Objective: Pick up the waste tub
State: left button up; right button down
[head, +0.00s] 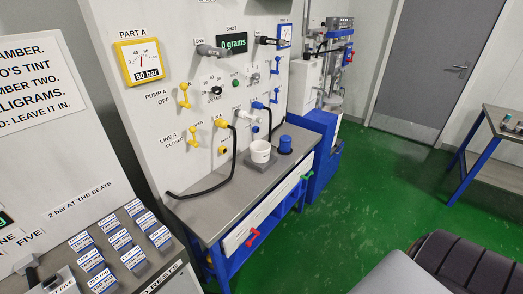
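A white tub (260,152) with small dark lettering stands upright on a grey plate (259,164) on the steel bench top. The lettering is too small to read; this looks like the waste tub. Its opening faces up, and I cannot tell what is inside. A blue cylindrical piece (285,145) stands just right of and behind it. Neither of my grippers is in view, and nothing is holding the tub.
The metering panel (160,105) rises behind the bench with yellow and blue valve handles. A black hose (225,180) curves down to the bench left of the tub. Red (252,237) and green (307,177) handles stick out at the bench front.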

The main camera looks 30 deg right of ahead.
aim_at(260, 149)
jog(key=i+l+u, duration=0.3)
jog(key=l, duration=1.5)
jog(key=l+u, duration=0.3)
jog(key=l, duration=1.45)
jog(key=k+l+u, duration=0.1)
jog(key=l+u, duration=0.2)
jog(key=l, duration=1.55)
